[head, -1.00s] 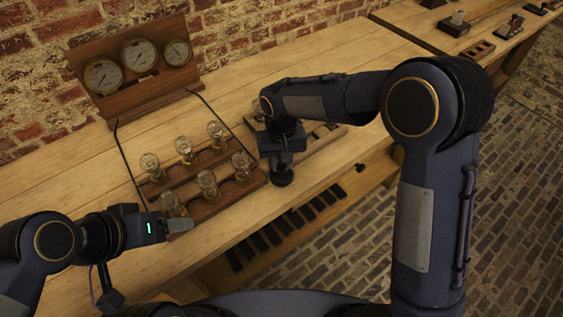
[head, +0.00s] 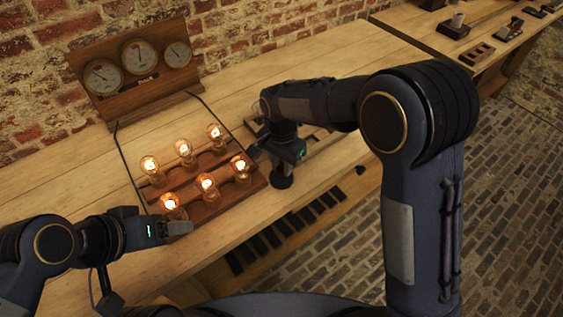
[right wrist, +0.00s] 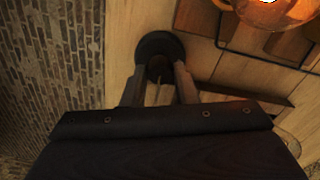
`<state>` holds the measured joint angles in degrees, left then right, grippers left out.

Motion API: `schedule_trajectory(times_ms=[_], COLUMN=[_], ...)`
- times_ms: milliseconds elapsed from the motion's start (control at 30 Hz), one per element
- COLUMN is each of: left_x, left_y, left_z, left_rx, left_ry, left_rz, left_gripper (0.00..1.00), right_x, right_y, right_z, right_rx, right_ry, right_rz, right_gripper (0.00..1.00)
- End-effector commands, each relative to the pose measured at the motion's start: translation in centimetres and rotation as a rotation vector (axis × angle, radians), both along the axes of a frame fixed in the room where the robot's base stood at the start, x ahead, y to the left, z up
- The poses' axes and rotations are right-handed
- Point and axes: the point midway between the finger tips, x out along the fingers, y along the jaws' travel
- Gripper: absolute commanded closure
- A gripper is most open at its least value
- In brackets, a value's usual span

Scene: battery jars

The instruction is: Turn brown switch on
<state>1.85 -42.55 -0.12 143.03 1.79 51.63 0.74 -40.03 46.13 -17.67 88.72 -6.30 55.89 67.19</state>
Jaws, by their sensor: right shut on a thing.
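The switch (head: 281,183) shows as a small dark round piece at the table's front edge, right of the lamp board. In the right wrist view it is a dark disc (right wrist: 155,41) between my fingertips. My right gripper (head: 284,170) points down and is shut on it; my gripper hides most of its shape. Several glass lamps (head: 207,184) on the wooden lamp board (head: 212,205) glow orange. My left gripper (head: 178,228) is by the board's front left corner, apart from the switch; its finger gap cannot be made out.
A wooden panel with three round gauges (head: 140,56) stands at the back against the brick wall. Black cables (head: 126,165) run from it to the lamp board. Dark slots or bars (head: 290,222) line the table's front side. Small items (head: 454,28) stand on the far right bench.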

Motion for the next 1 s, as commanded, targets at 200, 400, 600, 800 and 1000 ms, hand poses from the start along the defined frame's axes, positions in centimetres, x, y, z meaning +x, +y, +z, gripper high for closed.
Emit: schedule_trajectory(times_ms=[200, 400, 600, 800, 1000], left_x=[0.0, 0.0, 0.0, 0.0, 0.0], left_y=[0.0, 0.0, 0.0, 0.0, 0.0], left_z=[0.13, 0.15, 0.14, 0.14, 0.13], left_rx=[0.0, 0.0, 0.0, 0.0, 0.0], left_ry=[0.0, 0.0, 0.0, 0.0, 0.0], left_rz=[0.0, 0.0, 0.0, 0.0, 0.0], left_gripper=[0.34, 0.34, 0.34, 0.34, 0.34], right_x=[0.04, 0.06, 0.07, 0.06, 0.04], right_y=[0.04, 0.02, 0.02, 0.03, 0.02], right_z=[0.09, 0.06, 0.06, 0.07, 0.04], right_rx=[0.0, 0.0, 0.001, 0.001, 0.0], right_ry=[-0.003, -0.003, -0.002, -0.002, -0.001], right_rz=[-0.069, -0.092, -0.095, -0.095, -0.094], right_gripper=[0.97, 0.97, 0.97, 0.69, 0.52])
